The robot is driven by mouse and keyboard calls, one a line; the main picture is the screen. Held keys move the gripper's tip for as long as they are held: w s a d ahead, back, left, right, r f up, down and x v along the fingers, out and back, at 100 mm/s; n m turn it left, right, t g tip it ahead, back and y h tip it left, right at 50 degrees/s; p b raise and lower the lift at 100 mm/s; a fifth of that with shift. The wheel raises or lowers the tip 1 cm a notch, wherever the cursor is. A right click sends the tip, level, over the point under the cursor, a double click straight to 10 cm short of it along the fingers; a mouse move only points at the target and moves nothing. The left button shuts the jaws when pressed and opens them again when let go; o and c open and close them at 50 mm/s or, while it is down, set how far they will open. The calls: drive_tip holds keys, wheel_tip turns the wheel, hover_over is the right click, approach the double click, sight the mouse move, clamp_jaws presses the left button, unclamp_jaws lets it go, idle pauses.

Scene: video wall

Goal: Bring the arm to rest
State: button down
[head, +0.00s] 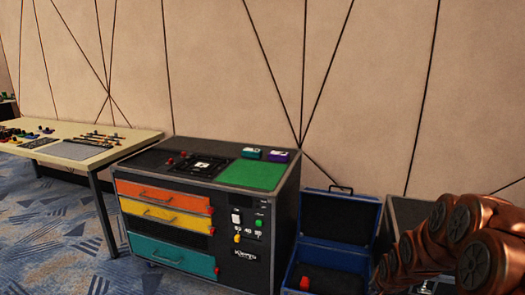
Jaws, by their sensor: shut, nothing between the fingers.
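My copper-coloured arm shows at the lower right of the head view, folded in rounded joints and cut off by the picture's edge. My gripper is not in view. The arm is in front of a grey box at the right and hides part of it. No part of the arm is seen touching the cabinet or the blue case.
A dark cabinet (225,232) with orange, yellow and teal drawers stands in the middle. An open blue case (343,248) with a red item (305,284) inside is right of it. A table (140,142) with tools stands left. Carpet (45,235) is clear there.

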drive_tip(key=s+a+r+n+g+p, duration=0.2)
drive_tip(key=s+a+r+p, duration=0.3)
drive_tip(key=s+r, duration=0.5)
drive_tip(key=s+a+r+n+g+p, duration=0.2)
drive_tip(key=s+a+r+p, duration=0.3)
drive_tip(key=s+r, duration=0.6)
drive_tip(key=s+a+r+n+g+p, duration=0.3)
drive_tip(key=s+r, duration=0.7)
drive_tip(key=s, duration=0.7)
drive_tip(key=a+p, duration=0.2)
drive_tip(key=p, duration=0.1)
drive_tip(key=shift+s+r+g+y, duration=0.2)
drive_tip(key=shift+g+y, duration=0.1)
